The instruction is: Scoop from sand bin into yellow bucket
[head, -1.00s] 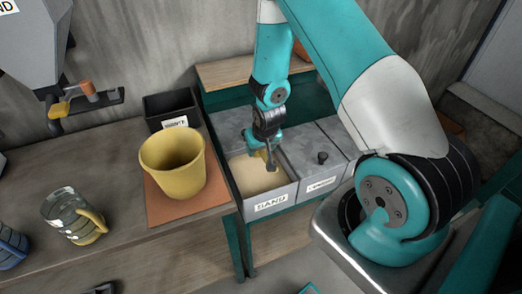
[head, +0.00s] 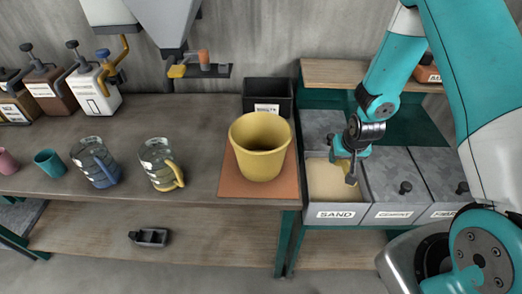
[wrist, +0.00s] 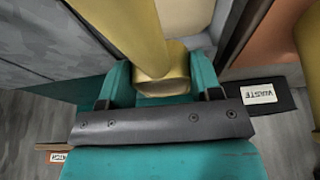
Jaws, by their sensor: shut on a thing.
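The yellow bucket (head: 260,150) stands upright on a brown mat on the bench in the head view. The open sand bin (head: 335,214), labelled SAND, is to its right with pale sand (head: 328,182) inside. My gripper (head: 349,166) is at the sand bin's back right part, pointing down. It is shut on a yellow scoop (head: 343,163), mostly hidden by my gripper in the head view. In the wrist view the scoop's yellow handle (wrist: 135,35) sits between the teal fingers (wrist: 161,85). I cannot tell whether the scoop touches the sand or holds any.
Lidded bins (head: 393,190) adjoin the sand bin on the right. A black waste box (head: 268,92) stands behind the bucket. Two jugs (head: 160,165) (head: 96,163) and a teal cup (head: 50,163) stand left. A grey hopper (head: 165,20) hangs above the bench. Bench between jugs and mat is clear.

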